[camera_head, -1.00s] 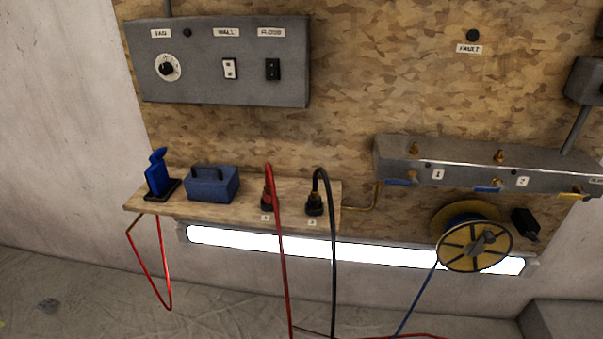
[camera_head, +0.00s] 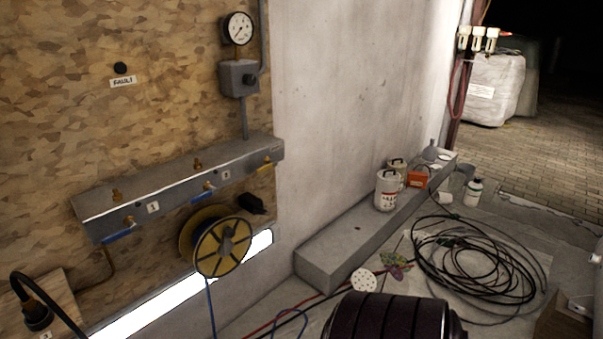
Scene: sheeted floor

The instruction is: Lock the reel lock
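The yellow cable reel (camera_head: 223,247) hangs on the wooden board at the lower left of centre in the head view. It has a spoked front disc with a grey part at its hub, and a blue line runs down from it. A small black block (camera_head: 251,204) sits on the board just right of the reel. I cannot tell which part is the reel lock or how it is set. Neither of my grippers shows in the view.
A grey manifold (camera_head: 180,188) with blue and yellow valve handles runs above the reel. A grey ledge (camera_head: 335,250) follows the wall, with cans on it. A dark ribbed drum (camera_head: 390,318) stands at the bottom. A black hose coil (camera_head: 480,258) and red and blue lines lie on the floor.

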